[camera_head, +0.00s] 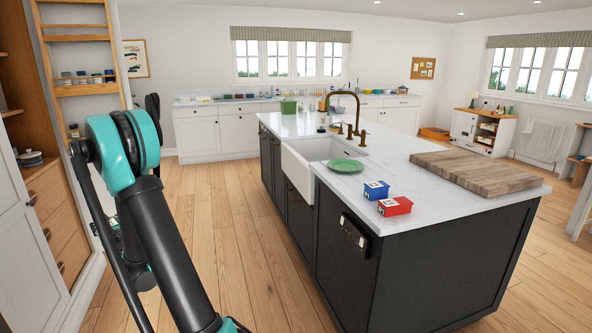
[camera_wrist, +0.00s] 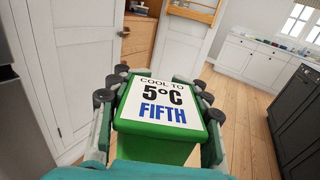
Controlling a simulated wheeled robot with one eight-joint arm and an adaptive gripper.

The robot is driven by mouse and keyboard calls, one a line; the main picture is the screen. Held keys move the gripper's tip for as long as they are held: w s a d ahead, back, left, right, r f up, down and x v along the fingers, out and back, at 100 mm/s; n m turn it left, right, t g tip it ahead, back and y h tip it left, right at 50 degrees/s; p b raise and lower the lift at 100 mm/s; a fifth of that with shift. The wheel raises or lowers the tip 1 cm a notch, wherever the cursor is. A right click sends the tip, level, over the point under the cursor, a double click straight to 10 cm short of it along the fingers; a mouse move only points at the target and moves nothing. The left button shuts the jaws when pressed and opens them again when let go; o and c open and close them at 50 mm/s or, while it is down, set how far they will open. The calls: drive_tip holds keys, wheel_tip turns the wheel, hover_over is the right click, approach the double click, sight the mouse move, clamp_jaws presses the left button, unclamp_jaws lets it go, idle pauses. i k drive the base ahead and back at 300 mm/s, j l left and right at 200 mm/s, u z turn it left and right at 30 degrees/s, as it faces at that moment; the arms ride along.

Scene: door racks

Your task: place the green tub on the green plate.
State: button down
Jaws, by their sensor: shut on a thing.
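The green tub (camera_wrist: 158,141) fills the middle of the wrist view, with a white lid label reading "COOL TO 5°C FIFTH". My gripper (camera_wrist: 157,92) is shut on it, with fingers at its left and right sides. It is held up over the wooden floor, away from the island. The green plate (camera_head: 345,166) lies on the white island top, right of the sink's near end, and looks empty. My gripper and the held tub are mostly hidden behind my arm in the head view.
A blue tub (camera_head: 376,190) and a red tub (camera_head: 395,206) stand near the plate, toward the island's front. A wooden board (camera_head: 475,170) lies to the right. The sink (camera_head: 325,148) and brass tap (camera_head: 356,115) are behind the plate. Another green container (camera_head: 288,106) stands at the far end.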

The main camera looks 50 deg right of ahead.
sight(345, 168)
drive_tip(key=j+z, duration=0.25)
drive_tip(key=z, duration=0.2)
drive_tip(key=k+j+z, duration=0.1)
drive_tip(key=z, duration=0.4)
drive_tip(key=k+j+z, duration=0.15)
drive_tip(key=z, duration=0.3)
drive_tip(key=k+j+z, duration=0.15)
drive_tip(key=z, duration=0.35)
drive_tip(key=k+j+z, duration=0.15)
drive_tip(key=z, duration=0.3)
drive_tip(key=i+l+z, duration=0.1)
drive_tip(key=z, duration=0.15)
drive_tip(key=i+z, duration=0.3)
drive_tip(key=i+j+z, duration=0.4)
drive_tip(key=j, duration=0.2)
drive_tip(key=j+z, duration=0.2)
drive_tip(key=i+j, duration=0.05)
drive_tip(key=j, duration=0.05)
